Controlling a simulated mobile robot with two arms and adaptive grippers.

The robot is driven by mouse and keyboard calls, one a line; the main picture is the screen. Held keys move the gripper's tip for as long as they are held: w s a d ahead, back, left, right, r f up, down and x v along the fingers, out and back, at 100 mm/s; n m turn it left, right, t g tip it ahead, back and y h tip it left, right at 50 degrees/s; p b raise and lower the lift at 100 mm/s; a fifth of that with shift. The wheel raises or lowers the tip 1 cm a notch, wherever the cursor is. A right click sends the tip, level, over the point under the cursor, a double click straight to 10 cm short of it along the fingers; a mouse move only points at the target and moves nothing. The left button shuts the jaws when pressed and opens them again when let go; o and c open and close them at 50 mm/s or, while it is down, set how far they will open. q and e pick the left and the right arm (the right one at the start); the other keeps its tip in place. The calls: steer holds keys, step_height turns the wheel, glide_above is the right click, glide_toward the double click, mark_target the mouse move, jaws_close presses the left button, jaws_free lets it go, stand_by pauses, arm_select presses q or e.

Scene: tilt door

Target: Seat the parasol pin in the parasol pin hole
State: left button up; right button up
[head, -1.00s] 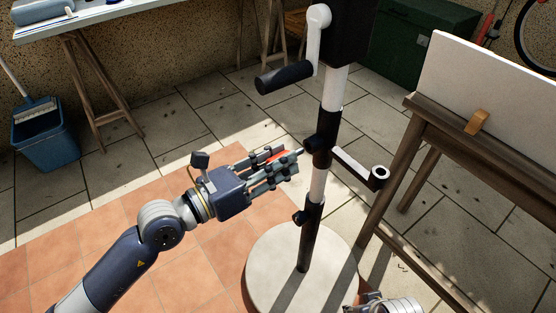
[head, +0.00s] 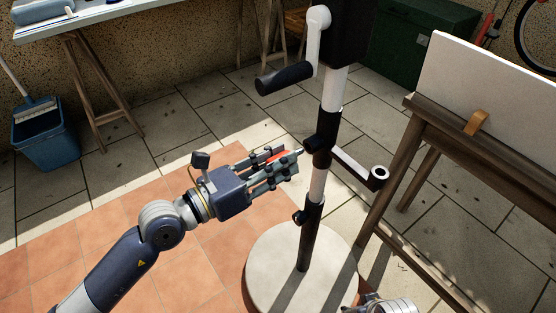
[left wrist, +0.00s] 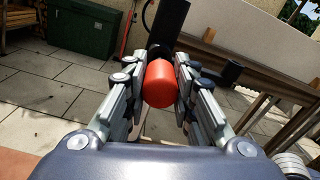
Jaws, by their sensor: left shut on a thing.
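My left gripper (head: 280,164) is shut on the parasol pin (head: 283,153), which has a red grip and a pale metal tip. The pin's tip points right at the black collar (head: 319,145) on the parasol pole. The tip is right beside the collar; I cannot tell whether it touches. The pin hole itself does not show. In the left wrist view the pin's red end (left wrist: 160,84) sits between both fingers, hiding its tip, with the dark pole (left wrist: 169,25) behind. Part of my right arm shows at the bottom edge; its fingers are not visible.
A crank handle (head: 285,77) sticks out left above the collar. The pole stands on a round pale base (head: 277,270). A wooden easel (head: 417,130) stands at the right.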

steer(key=shift+w+r, duration=0.1)
steer(key=shift+w, duration=0.15)
stand_by(0.5)
arm_select(q)
steer(key=shift+p, duration=0.3)
arm_select(e)
steer(key=shift+s+f, duration=0.25)
steer(key=shift+f, duration=0.85)
arm_select(q)
steer(key=shift+w+d, duration=0.1)
arm_select(e)
steer(key=shift+w+a+r, duration=0.1)
steer(key=shift+w, duration=0.05)
arm_select(q)
steer(key=shift+w+d, duration=0.1)
arm_select(e)
steer(key=shift+w, duration=0.1)
arm_select(q)
steer(key=shift+d, duration=0.1)
steer(key=shift+w+d, duration=0.1)
steer(key=shift+w, duration=0.05)
arm_select(e)
steer(key=shift+f, duration=0.7)
arm_select(q)
steer(key=shift+d+p, duration=0.1)
steer(key=shift+p, duration=0.2)
arm_select(e)
steer(key=shift+f, duration=0.15)
